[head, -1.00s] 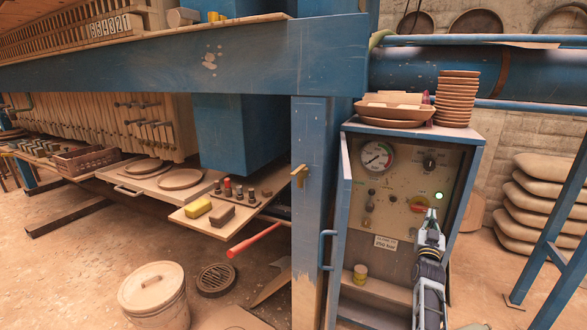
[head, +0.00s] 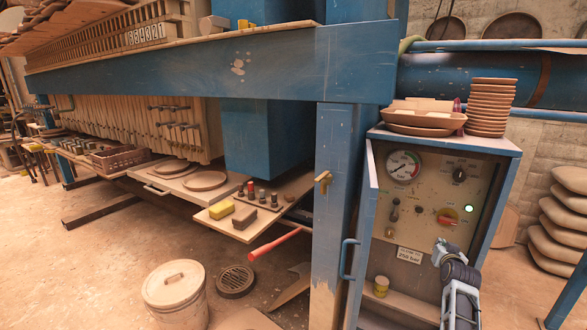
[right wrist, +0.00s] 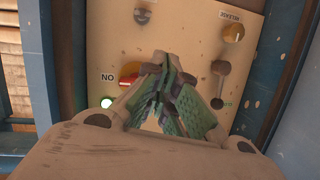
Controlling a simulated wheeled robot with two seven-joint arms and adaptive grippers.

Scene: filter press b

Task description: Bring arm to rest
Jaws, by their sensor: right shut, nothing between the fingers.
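My right gripper (head: 441,250) is shut and empty in front of the open control cabinet (head: 430,262), just below the red rotary switch (head: 447,218) on its panel. My right forearm comes up from the bottom edge. My left gripper is not in view.
A blue post (head: 340,190) and the cabinet's open door with its handle (head: 348,258) stand left of my arm. A small yellow tin (head: 381,287) sits on the cabinet shelf. Stacked dishes (head: 490,108) stand on top. A lidded bucket (head: 175,292) is on the floor.

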